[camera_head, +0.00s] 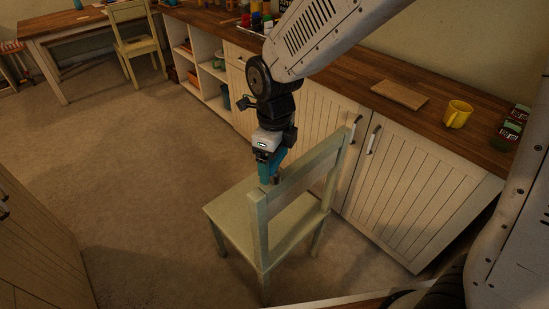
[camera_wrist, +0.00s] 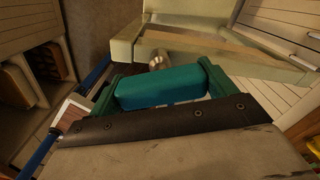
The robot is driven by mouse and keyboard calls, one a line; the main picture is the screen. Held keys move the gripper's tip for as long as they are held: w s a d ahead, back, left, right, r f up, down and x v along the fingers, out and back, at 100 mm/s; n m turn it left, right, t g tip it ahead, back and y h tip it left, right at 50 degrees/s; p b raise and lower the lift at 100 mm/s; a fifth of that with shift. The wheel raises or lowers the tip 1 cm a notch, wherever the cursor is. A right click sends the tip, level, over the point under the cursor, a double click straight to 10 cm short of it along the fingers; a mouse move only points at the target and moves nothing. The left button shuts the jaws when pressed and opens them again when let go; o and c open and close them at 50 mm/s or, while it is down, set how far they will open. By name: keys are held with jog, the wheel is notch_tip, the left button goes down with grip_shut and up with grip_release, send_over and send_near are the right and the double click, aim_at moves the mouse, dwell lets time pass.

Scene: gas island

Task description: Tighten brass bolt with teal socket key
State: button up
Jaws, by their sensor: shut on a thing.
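My gripper (camera_head: 268,163) points down above the pale green chair (camera_head: 228,212). It is shut on the teal socket key (camera_head: 274,162). In the wrist view the key's teal handle (camera_wrist: 158,88) lies crosswise between the two fingers. Its metal shaft (camera_wrist: 160,61) points away toward the chair (camera_wrist: 150,52). In the head view the key is just left of the chair's backrest, near the back post's top and above the seat. The brass bolt cannot be made out in either view. I cannot tell whether the key's tip touches anything.
A wooden counter (camera_head: 340,82) over white cabinets (camera_head: 385,180) runs behind the chair. A yellow mug (camera_head: 457,114) and a wooden board (camera_head: 399,95) lie on it. A desk (camera_head: 75,25) and a second chair (camera_head: 133,42) stand at the far left. The carpet (camera_head: 130,150) left of the chair is clear.

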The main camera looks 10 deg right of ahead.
jog(key=o, duration=1.1)
jog(key=shift+c, duration=0.2)
